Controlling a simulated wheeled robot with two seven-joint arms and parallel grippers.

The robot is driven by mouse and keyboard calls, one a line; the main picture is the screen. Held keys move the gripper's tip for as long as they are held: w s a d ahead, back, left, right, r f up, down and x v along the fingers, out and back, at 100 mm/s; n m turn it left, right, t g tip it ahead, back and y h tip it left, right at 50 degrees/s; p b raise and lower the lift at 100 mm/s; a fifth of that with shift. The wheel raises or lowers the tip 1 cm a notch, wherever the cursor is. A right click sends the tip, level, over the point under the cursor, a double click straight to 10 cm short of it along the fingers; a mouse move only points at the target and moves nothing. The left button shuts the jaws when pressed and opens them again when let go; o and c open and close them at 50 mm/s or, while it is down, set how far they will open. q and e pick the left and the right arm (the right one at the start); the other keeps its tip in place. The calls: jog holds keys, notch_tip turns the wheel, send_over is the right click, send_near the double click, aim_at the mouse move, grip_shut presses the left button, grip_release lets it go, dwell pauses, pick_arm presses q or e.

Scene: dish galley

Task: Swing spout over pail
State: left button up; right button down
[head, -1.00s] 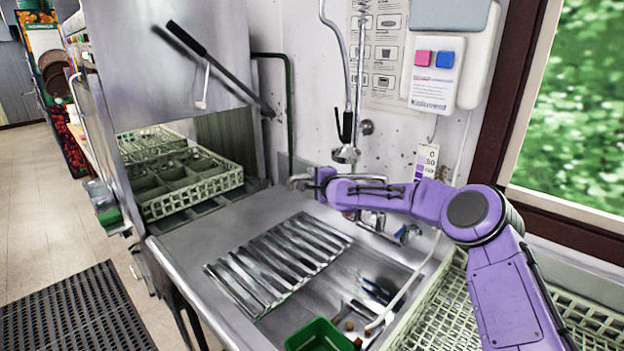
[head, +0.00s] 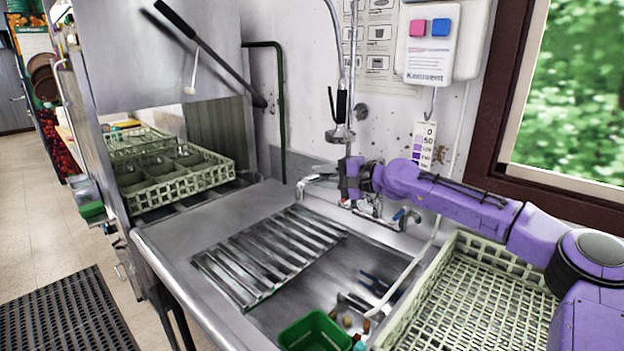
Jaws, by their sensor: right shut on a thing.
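The metal spout (head: 318,181) comes out from the wall tap above the sink, its end pointing left over the steel counter near the ribbed rack. My right gripper (head: 346,181) is at the spout's base end, shut on it; the jaws are small and partly hidden by the arm and fittings. The green pail (head: 314,333), an open square tub, stands in the sink at the bottom of the view, cut off by the frame edge. The spout's end is behind and left of the pail, not above it. My left gripper is out of view.
A spray head (head: 340,136) hangs just above my right gripper. A pale draining crate (head: 480,300) lies right of the sink under my arm. A ribbed metal rack (head: 268,255) covers the sink's left part. Small utensils lie beside the pail. A dish machine with a crate (head: 180,185) stands left.

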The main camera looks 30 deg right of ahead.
jog(key=s+n+g+y, duration=0.1)
jog(key=s, duration=0.1)
jog(key=s+d+n+g+y+p, duration=0.1)
jog(key=s, duration=0.1)
jog(key=shift+s+f+n+y, duration=0.1)
jog(key=shift+s+n+y, duration=0.2)
jog(key=shift+s+y, duration=0.1)
jog(key=c, duration=1)
grip_release()
jog(key=shift+s+d, duration=0.1)
jog(key=b+v, duration=0.1)
jog(key=v, duration=1)
